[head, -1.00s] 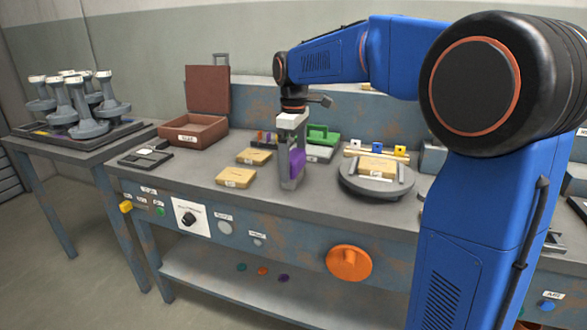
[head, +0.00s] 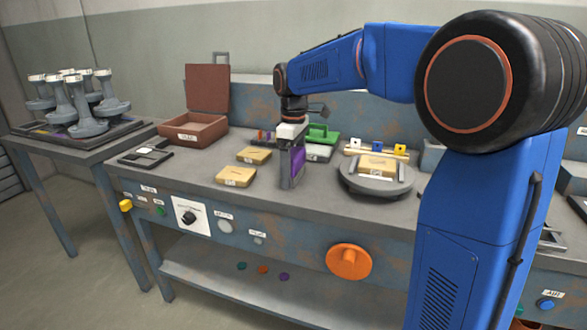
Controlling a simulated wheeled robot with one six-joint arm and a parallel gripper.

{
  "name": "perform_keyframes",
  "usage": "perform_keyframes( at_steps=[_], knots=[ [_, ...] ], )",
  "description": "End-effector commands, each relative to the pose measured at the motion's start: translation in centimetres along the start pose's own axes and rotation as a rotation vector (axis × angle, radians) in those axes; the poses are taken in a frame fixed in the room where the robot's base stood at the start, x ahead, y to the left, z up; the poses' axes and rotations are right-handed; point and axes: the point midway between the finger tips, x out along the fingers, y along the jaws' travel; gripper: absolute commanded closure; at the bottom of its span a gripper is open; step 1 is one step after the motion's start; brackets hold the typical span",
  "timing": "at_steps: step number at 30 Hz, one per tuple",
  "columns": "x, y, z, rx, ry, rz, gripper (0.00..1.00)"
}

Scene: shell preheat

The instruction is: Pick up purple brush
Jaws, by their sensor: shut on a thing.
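The purple brush (head: 298,158) is upright between the fingers of my gripper (head: 292,178) in the head view. The gripper points down and is shut on the brush. It is over the middle of the workbench, left of the round turntable. Its near finger hides part of the brush. I cannot tell whether the brush's lower end touches the bench top.
A tan block (head: 236,176) and another tan block (head: 254,155) lie left of the gripper. The round turntable (head: 376,186) stands to the right with a tan block on it. An open brown box (head: 194,130) is back left.

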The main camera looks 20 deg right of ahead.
Motion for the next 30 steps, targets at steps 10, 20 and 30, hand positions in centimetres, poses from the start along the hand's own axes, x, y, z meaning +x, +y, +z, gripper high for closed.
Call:
perform_keyframes(
  at_steps=[10,20,30],
  knots=[
    [-5.1,0.0,0.0,0.0,0.003,0.003,0.45],
    [-9.4,0.0,0.0,0.0,0.001,0.001,0.45],
    [-9.9,0.0,0.0,0.0,0.0,0.0,0.45]
  ],
)
